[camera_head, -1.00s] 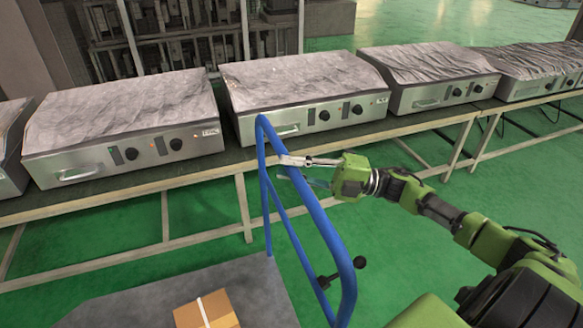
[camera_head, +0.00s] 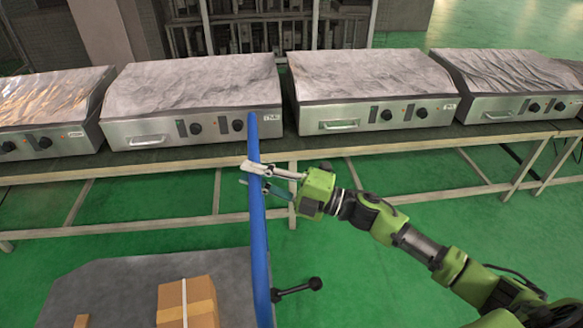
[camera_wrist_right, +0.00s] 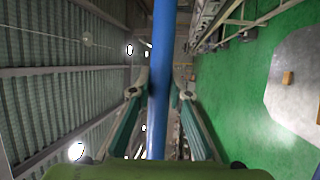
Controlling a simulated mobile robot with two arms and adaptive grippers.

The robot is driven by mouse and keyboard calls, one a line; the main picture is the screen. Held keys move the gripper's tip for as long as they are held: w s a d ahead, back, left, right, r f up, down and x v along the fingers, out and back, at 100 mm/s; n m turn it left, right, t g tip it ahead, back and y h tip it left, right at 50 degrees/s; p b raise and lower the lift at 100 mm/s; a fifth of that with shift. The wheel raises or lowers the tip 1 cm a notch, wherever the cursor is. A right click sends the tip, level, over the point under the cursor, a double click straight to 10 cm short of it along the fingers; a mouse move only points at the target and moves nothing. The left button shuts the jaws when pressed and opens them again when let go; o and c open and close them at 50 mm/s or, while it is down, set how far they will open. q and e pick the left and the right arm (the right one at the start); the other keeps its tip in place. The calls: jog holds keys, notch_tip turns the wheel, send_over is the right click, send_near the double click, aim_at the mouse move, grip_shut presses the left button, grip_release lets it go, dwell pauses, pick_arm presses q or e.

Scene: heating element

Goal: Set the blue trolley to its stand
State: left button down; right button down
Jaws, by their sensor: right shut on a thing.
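The blue trolley shows as a blue tubular handle (camera_head: 258,225) rising beside a dark grey platform (camera_head: 110,290) at the lower left of the head view. My right gripper (camera_head: 252,177) is at the upper part of the handle, shut on the tube. In the right wrist view the blue tube (camera_wrist_right: 161,80) runs between the two fingers (camera_wrist_right: 160,95). A cardboard box (camera_head: 187,303) stands on the platform. My left gripper is not in view. No stand for the trolley can be made out.
A long table (camera_head: 345,150) with several metal heating units (camera_head: 375,90) crosses the view ahead, behind the handle. A black knobbed lever (camera_head: 297,289) sits right of the handle. Green floor (camera_head: 400,190) is open under and in front of the table.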

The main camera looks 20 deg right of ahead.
jog(key=w+a, duration=0.4)
jog(key=a, duration=1.4)
jog(key=shift+w, duration=0.15)
jog(key=shift+d, duration=0.1)
jog(key=c, duration=1.9)
grip_release()
jog(key=v, duration=1.2)
